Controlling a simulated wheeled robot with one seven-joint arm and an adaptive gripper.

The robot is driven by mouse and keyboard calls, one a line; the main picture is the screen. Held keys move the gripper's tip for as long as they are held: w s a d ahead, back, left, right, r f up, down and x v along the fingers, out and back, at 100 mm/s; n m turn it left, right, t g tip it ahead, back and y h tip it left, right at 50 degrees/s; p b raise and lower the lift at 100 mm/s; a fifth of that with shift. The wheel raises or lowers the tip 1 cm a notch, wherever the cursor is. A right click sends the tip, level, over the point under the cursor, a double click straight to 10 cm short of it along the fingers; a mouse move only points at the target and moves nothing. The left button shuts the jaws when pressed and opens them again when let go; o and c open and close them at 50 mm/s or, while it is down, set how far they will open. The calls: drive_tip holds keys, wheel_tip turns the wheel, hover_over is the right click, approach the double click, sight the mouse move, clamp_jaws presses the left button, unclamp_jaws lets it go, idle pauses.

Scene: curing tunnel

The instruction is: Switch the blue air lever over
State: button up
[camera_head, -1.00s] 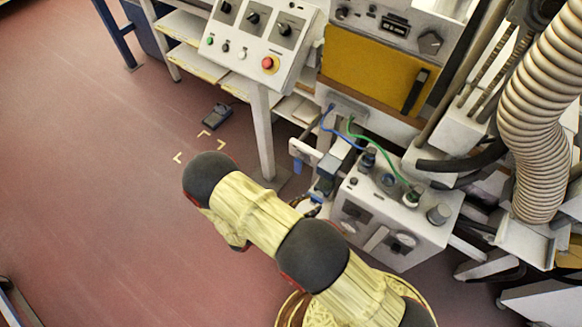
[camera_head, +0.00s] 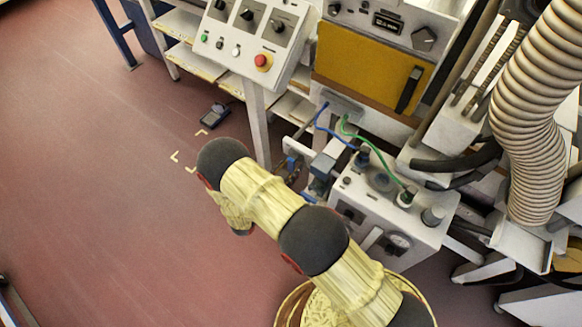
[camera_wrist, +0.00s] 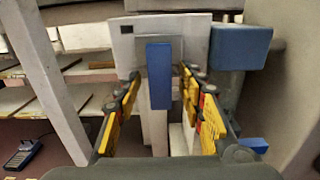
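The blue air lever (camera_wrist: 159,76) stands upright in front of a white plate (camera_wrist: 122,46) in the wrist view. My gripper (camera_wrist: 160,82) is open, with one yellow-and-black finger on each side of the lever. Gaps show between the lever and both fingers, so it is not gripped. In the head view, a small blue patch that looks like the lever (camera_head: 291,163) shows beside the plate (camera_head: 296,148). My gripper (camera_head: 288,174) is there too, small and partly hidden by my arm.
A blue-grey block (camera_wrist: 240,48) sits right of the lever. The white air unit (camera_head: 395,220) with gauges and hoses stands close to my arm. A control panel (camera_head: 247,45) on a post (camera_head: 257,120) is behind. Open red floor lies to the left.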

drive_tip(key=shift+w+d, duration=0.25)
drive_tip(key=shift+w, duration=0.05)
drive_tip(key=shift+c, duration=0.2)
clamp_jaws()
idle(0.7)
